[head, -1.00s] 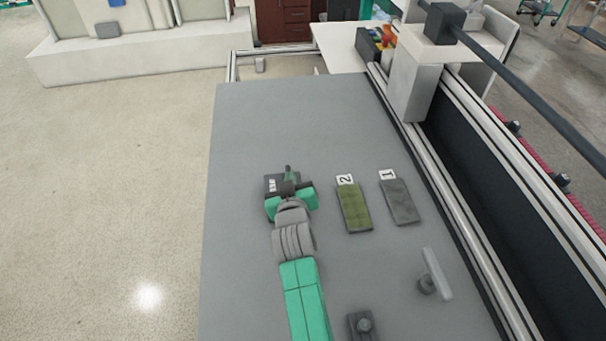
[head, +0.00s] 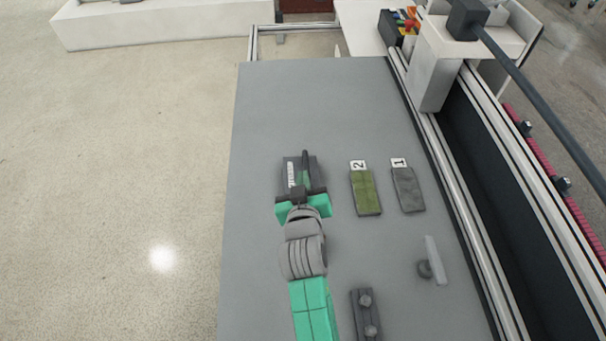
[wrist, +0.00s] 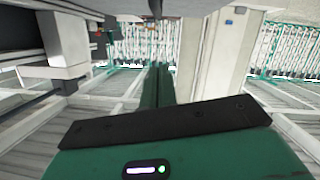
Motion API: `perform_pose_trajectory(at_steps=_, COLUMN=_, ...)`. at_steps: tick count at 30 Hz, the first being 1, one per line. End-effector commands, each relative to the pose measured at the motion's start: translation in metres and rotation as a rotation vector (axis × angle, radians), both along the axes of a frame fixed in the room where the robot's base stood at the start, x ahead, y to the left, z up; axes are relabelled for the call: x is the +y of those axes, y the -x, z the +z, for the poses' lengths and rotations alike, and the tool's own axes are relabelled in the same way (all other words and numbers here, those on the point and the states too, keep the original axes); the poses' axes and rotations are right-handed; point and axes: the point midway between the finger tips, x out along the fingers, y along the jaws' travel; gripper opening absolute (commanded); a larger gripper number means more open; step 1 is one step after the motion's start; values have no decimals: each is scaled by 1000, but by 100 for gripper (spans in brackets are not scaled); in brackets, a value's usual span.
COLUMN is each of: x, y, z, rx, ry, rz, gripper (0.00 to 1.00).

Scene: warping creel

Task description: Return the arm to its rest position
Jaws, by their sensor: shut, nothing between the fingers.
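My gripper (head: 305,156) is at the end of my green and grey arm, over the left part of the grey table (head: 310,95) in the head view. Its fingers look like one dark, narrow shape pointing away toward the table's far end. They are together with nothing seen between them. In the wrist view my gripper (wrist: 158,72) shows as closed green fingers beyond a dark bar. The height of the fingers above the table cannot be told.
A T-shaped handle (head: 435,262) and a dark knobbed fixture (head: 366,315) are nearer. The table's far end is clear.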

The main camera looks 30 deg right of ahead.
Motion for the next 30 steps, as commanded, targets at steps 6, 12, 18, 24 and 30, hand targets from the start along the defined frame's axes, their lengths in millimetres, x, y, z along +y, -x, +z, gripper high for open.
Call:
perform_pose_trajectory(at_steps=6, x=3, y=5, z=1, rx=-1, ry=0, rz=1, gripper=0)
perform_pose_trajectory(at_steps=12, x=3, y=4, z=1, rx=0, ry=0, rz=1, gripper=0)
perform_pose_trajectory(at_steps=18, x=31, y=-8, z=90, rx=-149, ry=-12, rz=54, gripper=0)
perform_pose_trajectory(at_steps=24, x=98, y=13, z=260, rx=-443, ry=-49, rz=189, gripper=0)
perform_pose_trajectory(at_steps=30, x=165, y=87, z=399, rx=-720, ry=-85, rz=358, gripper=0)
